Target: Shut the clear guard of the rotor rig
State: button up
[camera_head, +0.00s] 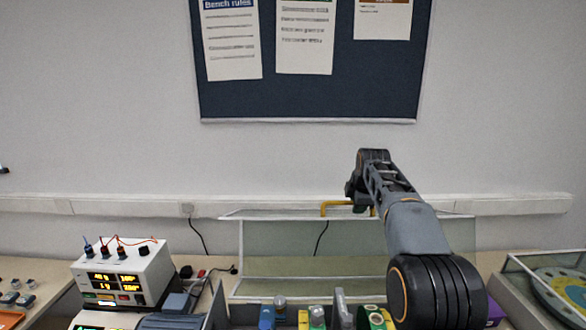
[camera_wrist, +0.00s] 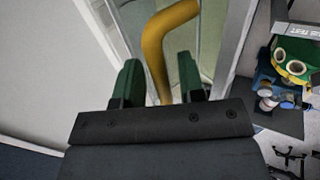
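The clear guard (camera_head: 300,265) of the rotor rig stands raised in the head view, a pale-framed see-through panel behind the bench items. Its yellow handle (camera_head: 330,205) is at the top edge, just left of my gripper (camera_head: 362,205). In the wrist view the bent yellow handle (camera_wrist: 158,50) runs down between the two green fingertips of my gripper (camera_wrist: 158,85). The fingers are apart, with a visible gap on the right side of the handle; contact on the left cannot be told. My arm hides the guard's right part. The rotor is not clearly visible.
A white power supply (camera_head: 125,275) with lit displays and red leads stands at left. Small blue, green and yellow parts (camera_head: 317,318) sit at the bottom middle. A clear-covered case with a yellow-and-teal disc (camera_head: 565,288) is at right. The wall behind carries a noticeboard (camera_head: 310,100).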

jog(key=shift+c, duration=0.8)
